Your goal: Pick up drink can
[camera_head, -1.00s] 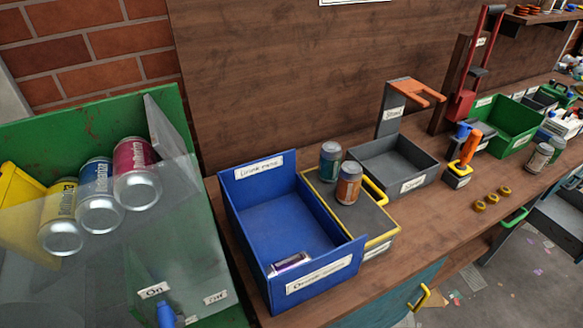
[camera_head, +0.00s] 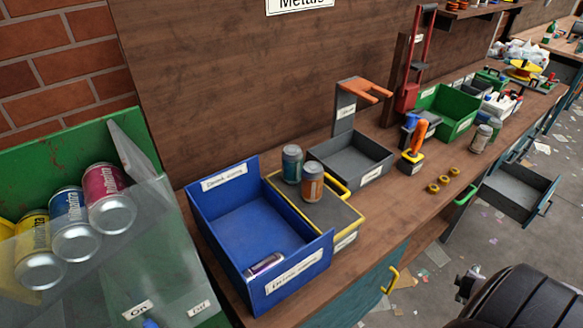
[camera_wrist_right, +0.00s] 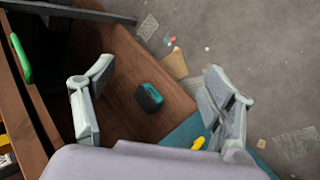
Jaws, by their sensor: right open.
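A teal can (camera_head: 292,164) and an orange can (camera_head: 312,182) stand close together on the yellow-edged grey box (camera_head: 337,222). A purple can (camera_head: 264,264) lies on its side in the blue bin (camera_head: 220,222). Yellow (camera_head: 36,250), blue (camera_head: 73,224) and pink (camera_head: 108,200) cans sit in a row at the far left behind a clear panel. A greyish can (camera_head: 481,138) stands further right on the bench. In the right wrist view my right gripper (camera_wrist_right: 158,100) is open, its fingers wide apart and empty. My left gripper is not in view.
A grey tray (camera_head: 376,168), an orange-handled tool (camera_head: 417,140), yellow rings (camera_head: 444,180) and a green bin (camera_head: 446,118) line the bench. A small dark, teal-edged object (camera_wrist_right: 149,97) appears between the fingers in the wrist view; I cannot tell what it is. An open drawer (camera_head: 515,195) juts out at right.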

